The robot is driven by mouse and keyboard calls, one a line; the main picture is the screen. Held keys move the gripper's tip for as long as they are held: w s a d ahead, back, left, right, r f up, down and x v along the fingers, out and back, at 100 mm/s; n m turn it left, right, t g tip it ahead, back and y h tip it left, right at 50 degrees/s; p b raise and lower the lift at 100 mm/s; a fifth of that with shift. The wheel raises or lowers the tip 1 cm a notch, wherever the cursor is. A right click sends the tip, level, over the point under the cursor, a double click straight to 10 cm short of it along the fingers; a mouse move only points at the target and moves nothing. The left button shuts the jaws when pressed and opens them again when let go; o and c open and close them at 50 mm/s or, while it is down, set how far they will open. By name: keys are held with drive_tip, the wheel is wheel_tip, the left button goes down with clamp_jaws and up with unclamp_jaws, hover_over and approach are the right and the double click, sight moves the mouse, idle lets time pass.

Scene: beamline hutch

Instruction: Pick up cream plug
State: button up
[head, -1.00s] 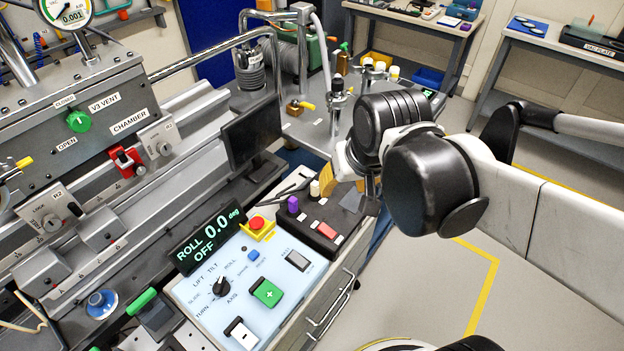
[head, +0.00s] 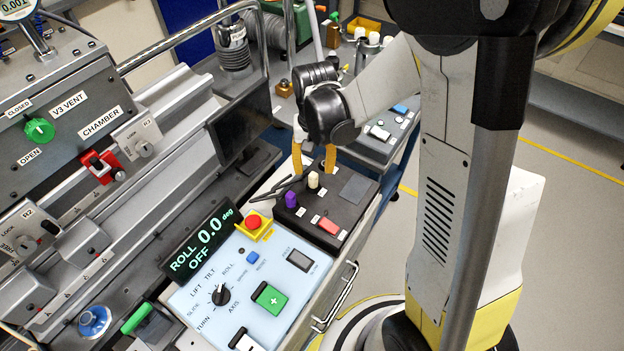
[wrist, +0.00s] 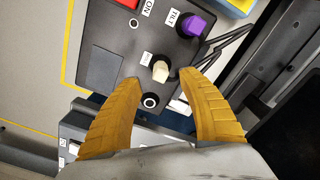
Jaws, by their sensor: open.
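The cream plug (head: 313,180) stands upright on a black box (head: 353,192), to the right of a purple plug (head: 291,199). In the wrist view the cream plug (wrist: 160,70) sits between and just beyond my fingertips, with the purple plug (wrist: 194,24) past it. My gripper (head: 313,167) has yellow ribbed fingers and is open and empty, a little behind the cream plug in the head view. In the wrist view my gripper (wrist: 160,78) has its fingers on both sides of the cream plug's line, with no contact visible.
A red rocker (head: 329,226) sits on the box front. The blue-white control panel (head: 220,320) with a red emergency button (head: 254,221) lies in front. Black cables (wrist: 215,55) run beside the plugs. The dark monitor (head: 240,122) stands to the left.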

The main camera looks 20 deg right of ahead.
sight(313, 175)
wheel_tip(313, 175, down, 6)
drive_tip(key=b, duration=0.2)
drive_tip(key=shift+r+b, duration=0.1)
drive_tip(key=shift+b, duration=0.3)
drive_tip(key=shift+r, duration=0.1)
clamp_jaws()
